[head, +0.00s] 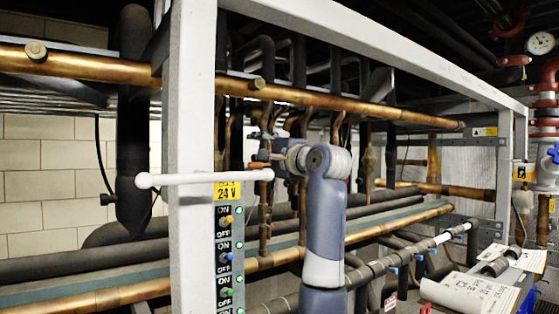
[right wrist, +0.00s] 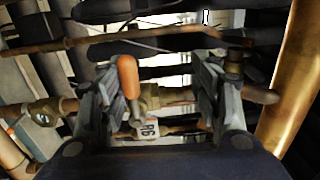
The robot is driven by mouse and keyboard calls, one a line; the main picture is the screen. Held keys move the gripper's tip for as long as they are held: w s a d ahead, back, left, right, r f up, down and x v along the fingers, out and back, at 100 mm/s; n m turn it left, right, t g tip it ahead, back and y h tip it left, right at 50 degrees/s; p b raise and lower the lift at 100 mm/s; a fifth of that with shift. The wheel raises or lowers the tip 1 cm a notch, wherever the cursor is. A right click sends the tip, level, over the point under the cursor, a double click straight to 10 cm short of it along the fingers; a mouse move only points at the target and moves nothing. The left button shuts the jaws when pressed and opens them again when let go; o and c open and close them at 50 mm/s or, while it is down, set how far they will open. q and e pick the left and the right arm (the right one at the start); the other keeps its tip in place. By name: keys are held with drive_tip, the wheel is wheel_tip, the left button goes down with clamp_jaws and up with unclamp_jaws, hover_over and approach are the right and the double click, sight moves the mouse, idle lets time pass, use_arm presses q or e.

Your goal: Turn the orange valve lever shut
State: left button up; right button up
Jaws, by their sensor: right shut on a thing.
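The orange valve lever (right wrist: 128,77) shows in the right wrist view, standing up beside the left finger, inside the span of my right gripper (right wrist: 163,78). The brass valve body (right wrist: 150,97) lies behind it between the fingers. I take the gripper as shut on the lever, though the contact is not clear. In the head view my right gripper (head: 269,150) is small and partly hidden by my blue-grey wrist, with a bit of the orange lever (head: 259,165) at its left. My left gripper is not in view.
A white frame post (head: 190,120) and a white rod (head: 205,178) stand left of my right arm. A switch panel (head: 227,250) is below the rod. Copper pipes (head: 85,65) and dark pipes crowd the rack.

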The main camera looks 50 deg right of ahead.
drive_tip(key=shift+o, duration=0.2)
drive_tip(key=shift+t, duration=0.4)
drive_tip(key=s, duration=0.1)
drive_tip(key=s+r, duration=0.1)
drive_tip(key=s, duration=0.1)
drive_tip(key=s+a+r+b, duration=0.1)
drive_tip(key=shift+s, duration=0.3)
drive_tip(key=shift+h, duration=0.3)
drive_tip(key=s, duration=0.2)
drive_tip(key=s+a+r, duration=0.1)
drive_tip(key=s, duration=0.1)
drive_tip(key=s+a+b, duration=0.1)
drive_tip(key=s, duration=0.1)
drive_tip(key=shift+r, duration=0.35)
drive_tip(key=shift+c, duration=0.8)
use_arm(q)
drive_tip(key=f, duration=0.1)
drive_tip(key=f+b, duration=0.1)
drive_tip(key=f, duration=0.2)
drive_tip(key=shift+s+a+b, duration=0.25)
drive_tip(key=shift+s+b, duration=0.1)
drive_tip(key=shift+b, duration=0.05)
use_arm(e)
drive_tip(key=shift+s+a+f, duration=0.15)
drive_tip(key=shift+s+f, duration=0.15)
drive_tip(key=shift+f, duration=0.2)
drive_tip(key=shift+s+a+f, duration=0.1)
drive_tip(key=shift+s+f, duration=0.15)
drive_tip(key=shift+f, duration=0.25)
